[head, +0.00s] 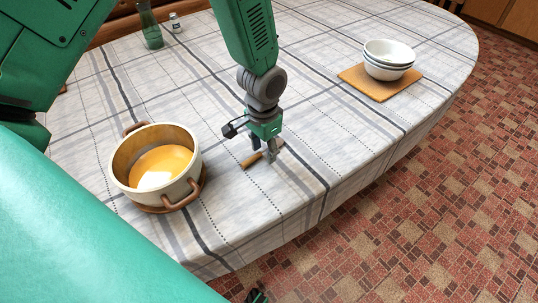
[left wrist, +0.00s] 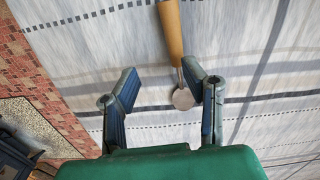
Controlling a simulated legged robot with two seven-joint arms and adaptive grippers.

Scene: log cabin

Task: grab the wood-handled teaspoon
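The wood-handled teaspoon lies on the checked tablecloth near the table's front edge; its wooden handle (head: 251,160) shows beside my left gripper (head: 264,151) in the head view. In the left wrist view, the teaspoon's handle (left wrist: 171,30) points up and away, and its round metal bowl (left wrist: 183,98) lies close to the right finger.
A cream pot (head: 118,163) with orange contents stands on a brown trivet left of my left gripper. Stacked white bowls (head: 388,54) sit on a wooden board (head: 362,82) at back right. A green bottle (head: 151,27) and a shaker (head: 175,23) stand at back left.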

